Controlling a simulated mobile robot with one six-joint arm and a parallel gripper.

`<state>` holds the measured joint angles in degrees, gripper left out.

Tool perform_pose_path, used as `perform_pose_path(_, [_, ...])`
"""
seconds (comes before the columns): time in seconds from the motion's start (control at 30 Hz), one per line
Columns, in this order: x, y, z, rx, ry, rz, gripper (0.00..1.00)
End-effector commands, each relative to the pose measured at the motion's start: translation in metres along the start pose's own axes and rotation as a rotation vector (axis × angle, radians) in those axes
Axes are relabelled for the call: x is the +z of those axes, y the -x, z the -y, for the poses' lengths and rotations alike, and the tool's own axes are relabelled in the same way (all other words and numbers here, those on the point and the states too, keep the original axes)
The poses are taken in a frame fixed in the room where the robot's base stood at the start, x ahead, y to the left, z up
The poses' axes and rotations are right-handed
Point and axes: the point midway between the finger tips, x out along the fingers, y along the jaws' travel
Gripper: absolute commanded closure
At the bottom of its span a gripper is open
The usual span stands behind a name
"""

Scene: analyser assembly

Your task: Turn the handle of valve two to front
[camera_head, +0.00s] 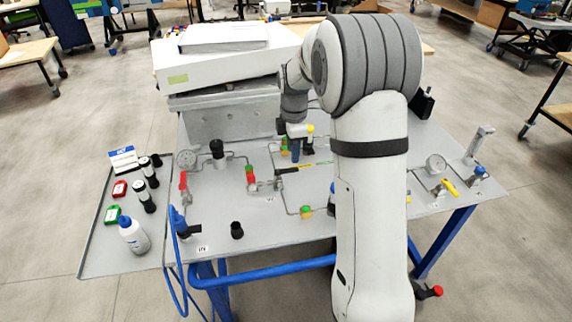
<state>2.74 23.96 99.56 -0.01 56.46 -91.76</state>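My gripper (296,146) is at the end of my arm, over the back middle of the grey analyser table (235,205). It points down near the pipework. Its fingers are small and partly hidden, so I cannot tell whether they are open or touching anything. A valve with red and green parts (251,173) stands left of my gripper. A small label (269,199) is too blurred to read, so I cannot tell which valve is valve two. A yellow handle (449,187) is at the right.
A white box (222,62) stands behind. A side tray (96,262) holds a white bottle (134,238), dark cylinders and red and green items. My arm hides the table's right middle.

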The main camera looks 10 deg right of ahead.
Motion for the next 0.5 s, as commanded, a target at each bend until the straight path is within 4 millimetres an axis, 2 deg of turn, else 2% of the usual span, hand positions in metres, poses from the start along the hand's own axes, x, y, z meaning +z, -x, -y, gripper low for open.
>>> perform_pose_path(0.1, [-0.004, -0.022, 0.001, -0.005, 0.005, 0.000, 0.64])
perform_pose_path(0.23, [-0.006, -0.041, 0.001, -0.004, 0.009, 0.000, 0.64])
perform_pose_path(0.5, [-0.007, -0.056, 0.001, 0.000, 0.011, 0.000, 0.64])
